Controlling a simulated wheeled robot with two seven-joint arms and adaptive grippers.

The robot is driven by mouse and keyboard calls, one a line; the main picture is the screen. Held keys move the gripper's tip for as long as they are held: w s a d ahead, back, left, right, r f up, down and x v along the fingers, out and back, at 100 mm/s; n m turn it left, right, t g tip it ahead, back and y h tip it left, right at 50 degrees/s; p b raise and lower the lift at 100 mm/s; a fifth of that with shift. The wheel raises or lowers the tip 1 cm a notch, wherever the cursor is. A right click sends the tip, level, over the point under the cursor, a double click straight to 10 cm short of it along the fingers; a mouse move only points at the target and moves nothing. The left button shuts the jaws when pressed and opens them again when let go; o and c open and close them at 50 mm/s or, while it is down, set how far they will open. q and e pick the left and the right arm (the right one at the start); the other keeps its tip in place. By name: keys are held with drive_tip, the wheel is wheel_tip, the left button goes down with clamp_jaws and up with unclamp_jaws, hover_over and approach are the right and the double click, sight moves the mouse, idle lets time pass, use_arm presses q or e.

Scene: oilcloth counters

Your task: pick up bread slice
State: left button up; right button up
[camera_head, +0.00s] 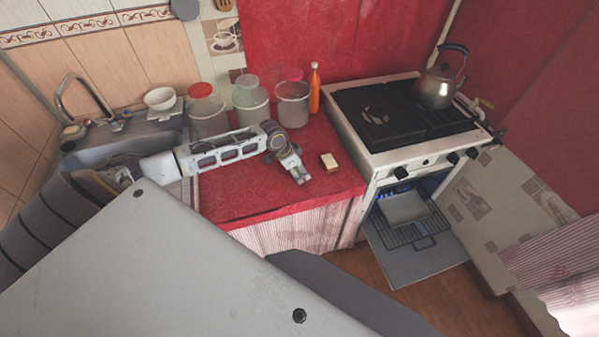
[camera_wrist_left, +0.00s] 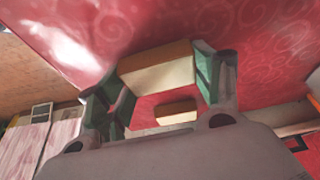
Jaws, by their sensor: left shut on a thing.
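In the left wrist view a pale bread slice (camera_wrist_left: 157,72) with a brown crust lies between the green-padded fingers of my left gripper (camera_wrist_left: 160,90), which is shut on it. A second, smaller-looking pale block (camera_wrist_left: 176,113) with a brown edge shows beyond, between the fingers. In the head view my left gripper (camera_head: 299,176) is low over the red counter, and the held slice cannot be made out there. A similar bread-like block (camera_head: 329,162) lies on the counter just right of the gripper, apart from it. My right gripper is not in view.
Several jars (camera_head: 292,104) and an orange bottle (camera_head: 314,88) stand behind on the red counter (camera_head: 240,195). A stove (camera_head: 405,112) with a kettle (camera_head: 440,82) is to the right, its oven door (camera_head: 418,255) open. The counter's front is clear.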

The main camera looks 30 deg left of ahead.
sight(298, 170)
use_arm(q)
drive_tip(key=shift+r, duration=0.1)
wheel_tip(298, 170, up, 8)
drive_tip(key=shift+r, duration=0.95)
